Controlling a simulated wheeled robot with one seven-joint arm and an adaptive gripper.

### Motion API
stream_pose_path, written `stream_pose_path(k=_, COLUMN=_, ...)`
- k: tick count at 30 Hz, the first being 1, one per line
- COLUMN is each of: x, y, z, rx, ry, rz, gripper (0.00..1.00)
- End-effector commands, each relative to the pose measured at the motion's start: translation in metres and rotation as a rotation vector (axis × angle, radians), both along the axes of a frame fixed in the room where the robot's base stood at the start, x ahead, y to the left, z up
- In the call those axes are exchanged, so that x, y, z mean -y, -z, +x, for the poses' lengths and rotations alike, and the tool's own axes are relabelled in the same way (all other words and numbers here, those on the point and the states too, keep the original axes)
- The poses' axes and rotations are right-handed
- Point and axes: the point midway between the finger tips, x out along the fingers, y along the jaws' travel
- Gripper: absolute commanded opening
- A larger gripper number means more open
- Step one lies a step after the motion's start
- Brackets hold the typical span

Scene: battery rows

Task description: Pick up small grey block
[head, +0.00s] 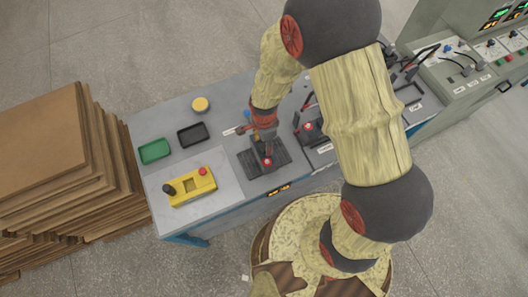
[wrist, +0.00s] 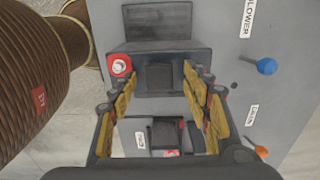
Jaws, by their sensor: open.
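A small dark grey block (wrist: 160,77) shows in the wrist view, set against a larger dark fixture (wrist: 150,53) with a round red button (wrist: 119,65) beside it. My gripper (wrist: 161,82) is open, its yellow-padded fingers on either side of the block in this view, with nothing held. I cannot tell whether the fingers are level with the block or above it. In the head view my gripper (head: 266,146) points down over the dark fixture (head: 273,162), and the block cannot be made out there.
On the grey bench (head: 222,140) are a green tray (head: 154,151), a black tray (head: 192,134), a yellow round item (head: 200,104) and a yellow control box (head: 191,187). Levers and panels stand to the right. Stacked brown boards (head: 50,150) are at left.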

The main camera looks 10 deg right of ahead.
Motion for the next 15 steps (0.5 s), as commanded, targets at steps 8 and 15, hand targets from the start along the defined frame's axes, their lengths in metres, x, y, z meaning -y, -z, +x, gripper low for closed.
stream_pose_path(k=8, x=-0.0001, y=0.0042, z=0.0002, rx=0.001, ry=0.000, rz=0.000, gripper=0.48)
stream_pose_path(k=15, x=0.0000, y=0.0040, z=0.0001, rx=0.001, ry=0.000, rz=0.000, gripper=0.36)
